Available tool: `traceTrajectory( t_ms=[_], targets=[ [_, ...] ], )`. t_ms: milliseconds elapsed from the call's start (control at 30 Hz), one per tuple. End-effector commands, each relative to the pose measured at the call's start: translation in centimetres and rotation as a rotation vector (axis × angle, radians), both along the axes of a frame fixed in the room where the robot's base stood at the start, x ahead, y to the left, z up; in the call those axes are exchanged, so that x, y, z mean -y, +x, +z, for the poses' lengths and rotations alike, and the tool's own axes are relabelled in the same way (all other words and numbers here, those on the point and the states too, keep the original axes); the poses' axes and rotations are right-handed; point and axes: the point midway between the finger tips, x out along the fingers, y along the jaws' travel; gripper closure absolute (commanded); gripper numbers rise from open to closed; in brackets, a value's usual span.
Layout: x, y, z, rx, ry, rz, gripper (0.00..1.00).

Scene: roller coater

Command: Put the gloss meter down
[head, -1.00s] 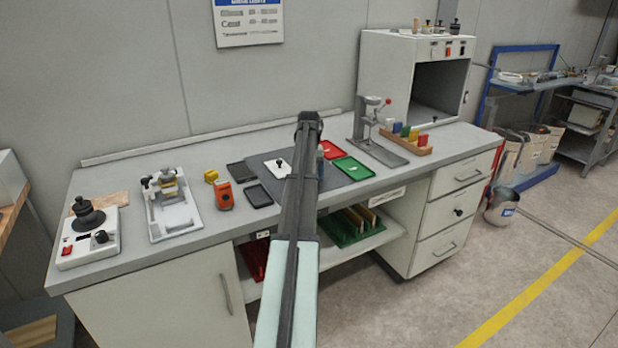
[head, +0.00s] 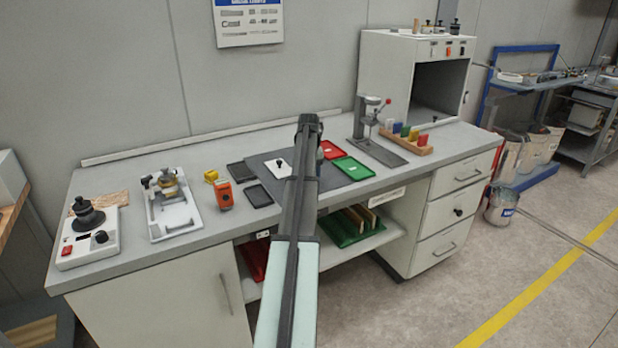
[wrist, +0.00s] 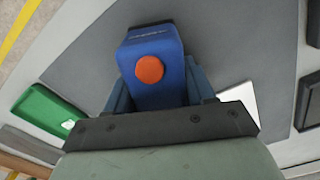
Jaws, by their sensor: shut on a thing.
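The gloss meter (wrist: 153,62) is a blue block with a round orange button on its top face. It fills the upper middle of the wrist view. My gripper (wrist: 158,92) is shut on it, with a blue-grey finger on either side. The grey mat (wrist: 90,45) lies below it. I cannot tell whether the meter's underside touches the mat. In the head view my arm hides most of the gripper and the meter, over the mat (head: 338,180).
A green tray (head: 353,170) and a red tray (head: 331,149) lie right of my arm. A white card (head: 270,168) and dark trays (head: 258,196) lie left of it. An orange device (head: 224,193) stands further left. A stand (head: 361,125) and a block rack (head: 408,143) are at the right.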

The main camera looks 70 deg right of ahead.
Motion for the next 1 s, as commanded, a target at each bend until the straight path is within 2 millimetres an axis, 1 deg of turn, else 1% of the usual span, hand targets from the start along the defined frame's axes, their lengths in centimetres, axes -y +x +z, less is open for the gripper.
traceTrajectory(
  t_ms=[33, 100, 267, 367, 467, 700, 800, 900, 1000],
  targets=[
    [0.0, 0.0, 0.0, 0.0, 0.0, 0.0, 0.9],
    [0.0, 0.0, 0.1, 0.0, 0.0, 0.0, 0.97],
    [0.0, 0.0, 0.1, 0.0, -0.001, 0.0, 0.97],
    [0.1, 0.0, 0.6, 0.0, -0.001, 0.0, 0.97],
    [0.1, 0.0, 1.8, 0.001, -0.002, 0.0, 0.97],
    [0.1, 0.0, 6.1, 0.001, -0.003, 0.0, 0.97],
    [0.1, 0.0, 7.6, 0.001, -0.002, 0.0, 0.97],
    [0.1, 0.0, 8.8, 0.0, -0.001, 0.0, 0.97],
    [0.0, 0.5, 9.6, 0.0, -0.001, 0.006, 0.97]
  ],
)
